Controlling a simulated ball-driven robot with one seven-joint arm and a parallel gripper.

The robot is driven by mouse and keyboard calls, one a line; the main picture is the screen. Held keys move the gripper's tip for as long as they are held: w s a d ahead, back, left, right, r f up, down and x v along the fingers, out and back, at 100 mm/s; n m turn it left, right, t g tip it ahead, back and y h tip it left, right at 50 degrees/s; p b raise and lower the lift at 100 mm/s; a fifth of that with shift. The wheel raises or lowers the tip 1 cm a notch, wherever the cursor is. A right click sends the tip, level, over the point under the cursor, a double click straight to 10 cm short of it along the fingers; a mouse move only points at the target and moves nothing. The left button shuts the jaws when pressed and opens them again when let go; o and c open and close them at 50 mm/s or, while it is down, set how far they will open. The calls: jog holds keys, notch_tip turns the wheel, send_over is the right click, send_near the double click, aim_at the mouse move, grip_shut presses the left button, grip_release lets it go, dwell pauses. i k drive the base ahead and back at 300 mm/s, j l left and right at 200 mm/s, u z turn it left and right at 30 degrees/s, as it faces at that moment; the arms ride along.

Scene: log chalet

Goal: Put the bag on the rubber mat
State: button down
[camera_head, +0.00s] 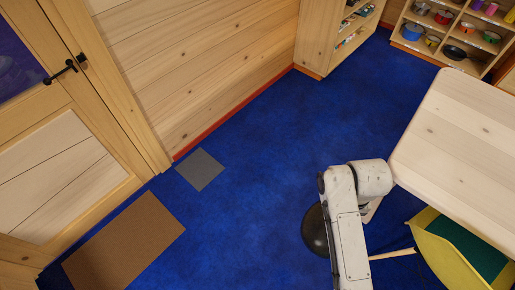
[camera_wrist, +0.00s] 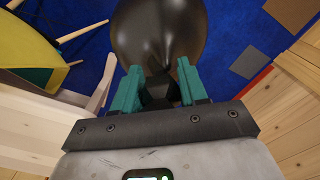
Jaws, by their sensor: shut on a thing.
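A dark, glossy, rounded bag (camera_wrist: 160,35) hangs from my gripper (camera_wrist: 158,88), whose teal fingers are shut on its narrow neck. In the head view the bag (camera_head: 314,232) shows as a dark round shape beside my arm, above the blue floor; my fingers are hidden there. A small grey square mat (camera_head: 200,170) lies flat near the wooden wall, left of the bag; it also shows in the wrist view (camera_wrist: 244,63). A larger brown mat (camera_head: 124,245) lies by the door. The grey one looks more like rubber, but I cannot tell for sure.
Shelves with pots (camera_head: 450,30) and a wooden cabinet (camera_head: 325,35) stand at the back. The blue floor (camera_head: 255,160) between bag and grey mat is clear.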

aim_at(200, 168)
jog(key=i+j, duration=0.25)
jog(key=j, duration=0.2)
jog(key=i+j, duration=0.3)
jog(key=j, duration=0.15)
jog(key=i+j, duration=0.25)
jog(key=j, duration=0.2)
jog(key=i+j, duration=0.55)
jog(key=j, duration=0.3)
jog(key=i+j, duration=0.25)
jog(key=j, duration=0.2)
jog(key=i+j, duration=0.3)
jog(key=j, duration=0.15)
jog(key=i+j, duration=0.25)
jog(key=j, duration=0.2)
